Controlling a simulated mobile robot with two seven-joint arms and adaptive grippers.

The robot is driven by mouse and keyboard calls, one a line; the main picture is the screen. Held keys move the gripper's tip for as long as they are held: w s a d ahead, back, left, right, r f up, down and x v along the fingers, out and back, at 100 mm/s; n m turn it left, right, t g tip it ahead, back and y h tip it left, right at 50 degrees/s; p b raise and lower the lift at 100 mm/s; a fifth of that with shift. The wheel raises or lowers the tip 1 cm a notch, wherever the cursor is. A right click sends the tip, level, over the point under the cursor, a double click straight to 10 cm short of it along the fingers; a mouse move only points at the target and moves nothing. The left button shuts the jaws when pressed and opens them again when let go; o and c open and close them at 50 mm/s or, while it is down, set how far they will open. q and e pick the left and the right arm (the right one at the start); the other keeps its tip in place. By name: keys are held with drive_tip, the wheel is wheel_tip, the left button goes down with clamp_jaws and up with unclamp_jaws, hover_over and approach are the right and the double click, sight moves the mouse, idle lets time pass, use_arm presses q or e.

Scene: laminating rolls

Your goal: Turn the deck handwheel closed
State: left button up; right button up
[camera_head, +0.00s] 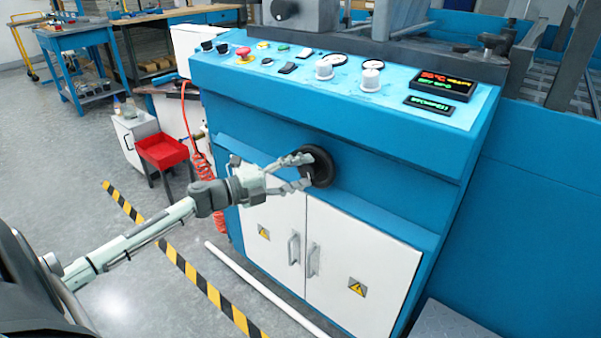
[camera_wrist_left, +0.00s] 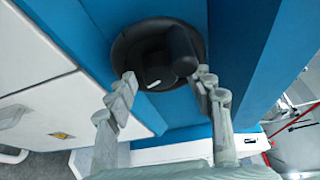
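The black deck handwheel (camera_head: 319,167) is on the blue front face of the machine, above the white cabinet doors. My left gripper (camera_head: 304,172) reaches it from the left, with its fingers spread and their tips at the wheel. In the left wrist view the handwheel (camera_wrist_left: 143,50) shows a round black rim, a knob and a short white mark. The left gripper's fingers (camera_wrist_left: 165,85) are apart there, one on each side below the knob, and nothing is clamped between them. I cannot tell whether a fingertip touches the wheel. My right gripper is not in view.
The sloped control panel (camera_head: 300,88) above the wheel carries knobs, buttons and lit displays. White doors (camera_head: 350,265) with handles are below. A red bin (camera_head: 163,152) and coiled red hose (camera_head: 203,190) are to the left. Striped tape and a white strip cross the floor.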

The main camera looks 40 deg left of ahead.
use_arm(q)
drive_tip(key=v, duration=1.2)
idle(0.5)
wheel_tip(320, 180, down, 16)
drive_tip(key=s+n+g+y, duration=0.2)
drive_tip(key=n+g+y, duration=0.1)
drive_tip(key=n+y, duration=1.05)
drive_tip(key=s+d+f+n+g+h, duration=0.4)
drive_tip(key=s+d+f+n+g, duration=0.5)
drive_tip(key=s+d+f, duration=0.4)
drive_tip(key=s+d, duration=0.2)
drive_tip(key=d, duration=0.2)
drive_tip(key=shift+s+f, duration=0.25)
drive_tip(key=shift+s, duration=0.05)
